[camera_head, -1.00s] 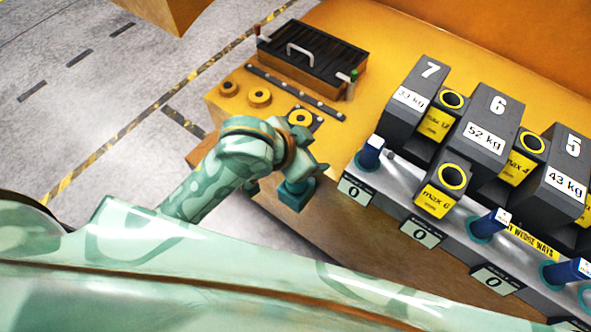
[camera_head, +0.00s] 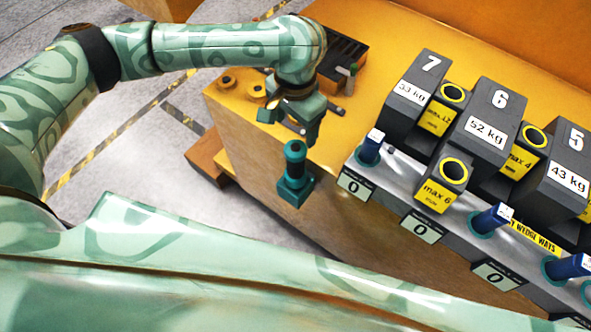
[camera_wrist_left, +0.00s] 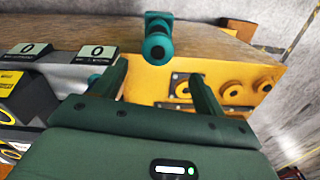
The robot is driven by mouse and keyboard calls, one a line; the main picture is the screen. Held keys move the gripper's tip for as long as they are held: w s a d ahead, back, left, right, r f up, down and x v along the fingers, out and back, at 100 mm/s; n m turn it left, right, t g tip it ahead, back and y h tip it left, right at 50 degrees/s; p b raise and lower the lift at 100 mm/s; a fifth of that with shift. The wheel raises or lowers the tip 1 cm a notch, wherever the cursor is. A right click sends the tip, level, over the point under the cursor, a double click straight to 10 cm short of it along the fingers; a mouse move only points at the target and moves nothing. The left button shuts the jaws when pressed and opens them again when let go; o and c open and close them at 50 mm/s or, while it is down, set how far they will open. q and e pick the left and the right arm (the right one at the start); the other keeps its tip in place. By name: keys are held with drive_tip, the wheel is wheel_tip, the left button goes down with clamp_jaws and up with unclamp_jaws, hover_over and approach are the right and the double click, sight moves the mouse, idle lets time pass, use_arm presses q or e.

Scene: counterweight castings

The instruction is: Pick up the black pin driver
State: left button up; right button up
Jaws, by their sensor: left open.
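A dark upright cylindrical tool (camera_head: 295,153), which may be the black pin driver, stands in a teal holder (camera_head: 294,190) at the left front edge of the yellow bench. Its colour looks teal to black, so I cannot be sure. In the left wrist view the tool (camera_wrist_left: 157,47) shows end-on, just beyond and between the fingertips. My left gripper (camera_head: 292,124) is open and empty, above and behind the tool in the head view, apart from it. It also shows in the left wrist view (camera_wrist_left: 158,70). My right gripper is not in view.
Dark numbered weight blocks (camera_head: 490,115) with yellow-ringed sockets stand to the right. Yellow rings (camera_head: 229,82) and a black slatted box (camera_head: 346,52) lie at the back, partly behind my arm. Space in front of the holder is clear.

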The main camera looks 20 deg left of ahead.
sight(296, 146)
use_arm(q)
wheel_tip(296, 146, down, 8)
drive_tip(key=shift+f+b, duration=0.1)
drive_tip(key=shift+b, duration=1.05)
drive_tip(key=f+b, duration=0.1)
drive_tip(key=f, duration=0.1)
drive_tip(key=f+b, duration=0.1)
drive_tip(key=f, duration=0.2)
drive_tip(key=shift+s+d+f, duration=0.1)
drive_tip(key=shift+s+f, duration=0.1)
drive_tip(key=shift+r, duration=0.1)
drive_tip(key=shift+c, duration=0.6)
clamp_jaws()
